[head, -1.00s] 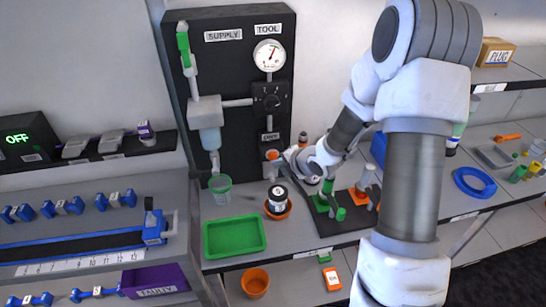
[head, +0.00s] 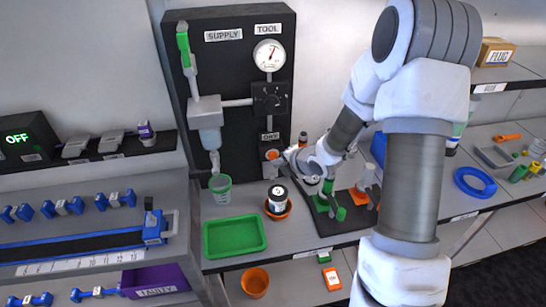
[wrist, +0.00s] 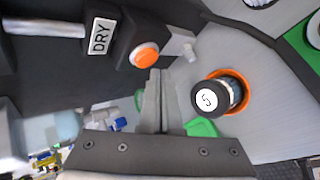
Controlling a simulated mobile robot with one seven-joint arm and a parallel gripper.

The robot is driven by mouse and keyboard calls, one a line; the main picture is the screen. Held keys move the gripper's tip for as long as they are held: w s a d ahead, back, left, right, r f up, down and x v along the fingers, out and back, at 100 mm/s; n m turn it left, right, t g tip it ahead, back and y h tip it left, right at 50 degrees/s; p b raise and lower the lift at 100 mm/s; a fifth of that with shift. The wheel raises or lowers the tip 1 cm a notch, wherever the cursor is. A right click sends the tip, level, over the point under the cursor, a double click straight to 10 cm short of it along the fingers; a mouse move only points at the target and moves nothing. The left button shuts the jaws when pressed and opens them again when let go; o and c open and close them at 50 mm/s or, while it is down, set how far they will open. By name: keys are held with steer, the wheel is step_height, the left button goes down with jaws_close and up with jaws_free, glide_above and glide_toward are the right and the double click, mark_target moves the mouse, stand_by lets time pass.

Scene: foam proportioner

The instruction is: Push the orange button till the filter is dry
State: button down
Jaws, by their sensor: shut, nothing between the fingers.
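The orange button (head: 271,154) sits on the dark panel just below the DRY label (head: 269,136). In the wrist view the orange button (wrist: 145,56) is round, in a black housing beside the DRY label. My gripper (wrist: 160,73) is shut and empty, its fingertips close to the button's lower right edge; I cannot tell whether they touch it. In the head view my gripper (head: 283,158) is small, just right of the button. A translucent bluish bowl (head: 210,140) hangs under the SUPPLY fitting; whether a filter inside is wet or dry does not show.
A black-capped jar (head: 277,195) stands in an orange dish below the button. A green cup (head: 220,188) stands left of it and a green tray (head: 235,236) lies in front. A gauge (head: 269,55) is above. Green and orange parts stand beneath my arm.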

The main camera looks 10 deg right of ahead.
steer(key=shift+w, duration=0.4)
steer(key=shift+w, duration=0.45)
stand_by(0.7)
steer(key=shift+s, duration=0.15)
steer(key=shift+s+b, duration=0.6)
steer(key=shift+s, duration=0.15)
steer(key=shift+s+f+b, duration=0.1)
steer(key=shift+s+b, duration=0.25)
steer(key=shift+s, duration=0.15)
steer(key=shift+s+b, duration=0.65)
steer(key=shift+s, duration=1.35)
